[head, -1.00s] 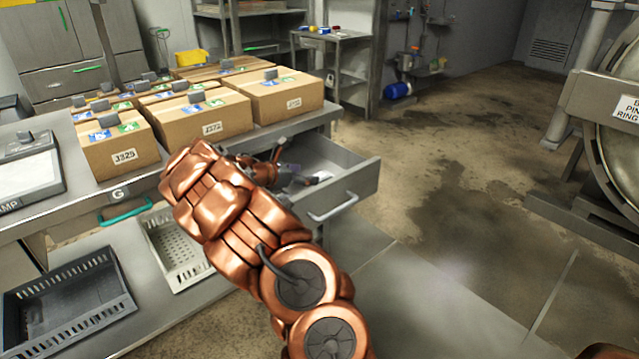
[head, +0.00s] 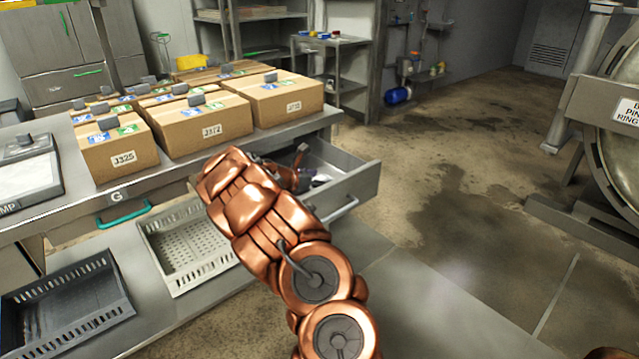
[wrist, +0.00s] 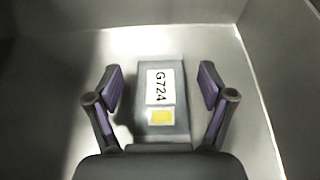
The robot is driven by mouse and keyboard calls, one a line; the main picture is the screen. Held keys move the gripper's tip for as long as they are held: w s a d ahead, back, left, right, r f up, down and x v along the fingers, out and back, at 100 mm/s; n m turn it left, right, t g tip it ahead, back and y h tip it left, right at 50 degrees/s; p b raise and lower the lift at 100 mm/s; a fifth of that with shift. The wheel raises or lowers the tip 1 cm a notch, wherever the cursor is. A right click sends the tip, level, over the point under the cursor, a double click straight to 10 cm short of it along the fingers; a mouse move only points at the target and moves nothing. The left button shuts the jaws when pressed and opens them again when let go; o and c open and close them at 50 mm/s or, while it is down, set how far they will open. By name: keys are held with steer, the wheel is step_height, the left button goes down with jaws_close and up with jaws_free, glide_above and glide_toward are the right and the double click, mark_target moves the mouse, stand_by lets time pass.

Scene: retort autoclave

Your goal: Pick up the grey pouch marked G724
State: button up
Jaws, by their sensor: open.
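The grey pouch (wrist: 174,127) lies on the floor of an open metal drawer (head: 345,163). In the wrist view it carries a white label reading G724 and a yellow square. My gripper (wrist: 160,82) is open, with one finger on each side of the pouch and a gap visible on both sides. The pouch's near end is hidden behind the gripper's palm. In the head view my gripper (head: 297,165) is inside the drawer, and my arm covers part of it. I cannot tell its exact height above the pouch.
The drawer walls (wrist: 262,75) rise close around my gripper. Several cardboard boxes (head: 205,125) stand on the counter to the left. A white basket (head: 205,262) and a dark crate (head: 75,318) sit on the lower shelf.

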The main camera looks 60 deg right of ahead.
steer(key=c, duration=1.2)
steer(key=shift+c, duration=0.2)
steer(key=shift+r, duration=0.1)
